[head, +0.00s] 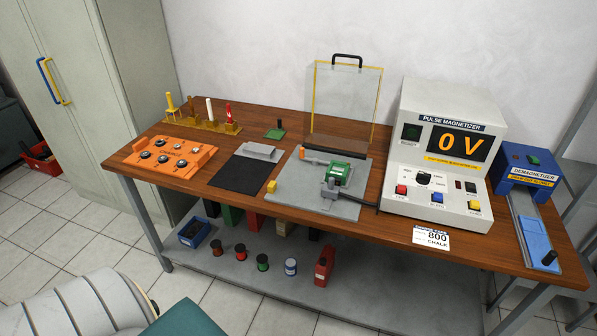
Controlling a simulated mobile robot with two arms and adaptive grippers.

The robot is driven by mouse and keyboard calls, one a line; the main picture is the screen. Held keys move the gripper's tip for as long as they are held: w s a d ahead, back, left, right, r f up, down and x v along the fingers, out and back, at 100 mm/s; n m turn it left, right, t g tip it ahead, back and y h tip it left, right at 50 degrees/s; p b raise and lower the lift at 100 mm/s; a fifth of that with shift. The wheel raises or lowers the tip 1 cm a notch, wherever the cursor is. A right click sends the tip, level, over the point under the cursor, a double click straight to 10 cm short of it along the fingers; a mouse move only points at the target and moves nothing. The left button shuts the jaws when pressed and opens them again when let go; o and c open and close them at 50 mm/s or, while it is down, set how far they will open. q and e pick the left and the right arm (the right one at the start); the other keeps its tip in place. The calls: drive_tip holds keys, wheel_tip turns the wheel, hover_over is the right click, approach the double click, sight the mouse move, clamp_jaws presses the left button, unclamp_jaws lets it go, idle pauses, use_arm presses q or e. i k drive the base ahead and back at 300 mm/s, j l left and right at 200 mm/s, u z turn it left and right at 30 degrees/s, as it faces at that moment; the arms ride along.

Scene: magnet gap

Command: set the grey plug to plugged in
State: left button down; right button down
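The grey plug (330,188) appears to be the small grey piece on the light grey plate (301,190) in the middle of the bench, just in front of a green block (339,172). A dark cable runs from it to the right, towards the pulse magnetizer (441,172). It looks close to the green block, but at this size I cannot tell whether it is seated in a socket or only beside one. Neither of my grippers shows in the head view.
A clear hinged guard (342,100) stands raised behind the plate. The magnetizer reads 0 V. An orange box (170,157) and dark mat (240,174) lie left; a blue demagnetizer (527,172) stands right. A paper card (432,238) lies at the bench's front edge.

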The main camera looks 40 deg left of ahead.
sight(330, 192)
drive_tip(key=u, duration=1)
